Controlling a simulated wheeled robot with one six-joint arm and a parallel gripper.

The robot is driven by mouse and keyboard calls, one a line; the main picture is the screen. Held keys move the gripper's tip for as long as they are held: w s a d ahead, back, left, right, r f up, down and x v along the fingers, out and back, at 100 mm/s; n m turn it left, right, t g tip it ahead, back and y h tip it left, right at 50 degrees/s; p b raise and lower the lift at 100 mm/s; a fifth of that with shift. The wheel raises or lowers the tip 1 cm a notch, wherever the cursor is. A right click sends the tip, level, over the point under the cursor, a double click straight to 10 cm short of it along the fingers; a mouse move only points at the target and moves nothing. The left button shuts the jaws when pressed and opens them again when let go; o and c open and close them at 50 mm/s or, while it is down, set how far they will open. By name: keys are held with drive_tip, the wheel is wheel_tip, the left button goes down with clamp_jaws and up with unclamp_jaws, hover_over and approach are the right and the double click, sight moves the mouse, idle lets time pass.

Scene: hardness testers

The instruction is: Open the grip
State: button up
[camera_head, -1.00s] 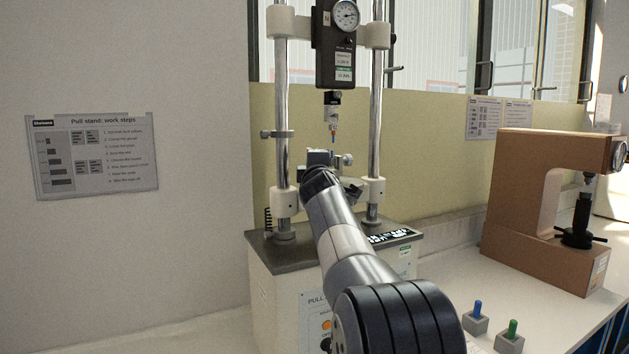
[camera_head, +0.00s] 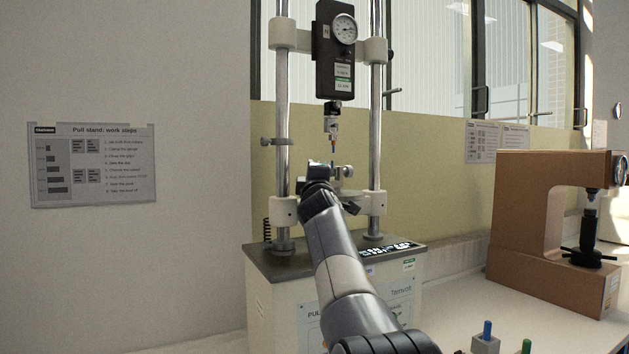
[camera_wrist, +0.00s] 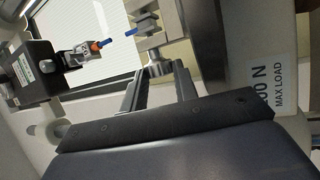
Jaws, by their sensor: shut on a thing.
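The pull stand's lower grip (camera_head: 345,172) is a small silver clamp between two chrome columns. In the wrist view the grip (camera_wrist: 148,24) shows metal jaws with a blue pin end (camera_wrist: 131,32) at them and a round knob below. My gripper (camera_head: 332,186) is at the grip in the head view, partly hiding it. In the wrist view my gripper's fingers (camera_wrist: 163,84) reach up to the round knob and are shut on it. An orange-tipped piece (camera_wrist: 97,45) hangs from the upper holder, apart from the blue end.
The dial gauge (camera_head: 344,28) is above the grip, between the columns. A brown hardness tester (camera_head: 519,215) stands to the right on the white bench. Small blocks with a blue pin (camera_head: 487,330) and a green pin (camera_head: 526,346) are at the bench front. A work-steps poster (camera_head: 93,163) hangs left.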

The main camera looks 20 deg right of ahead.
drive_tip(key=o, duration=1)
drive_tip(key=shift+f, duration=0.15)
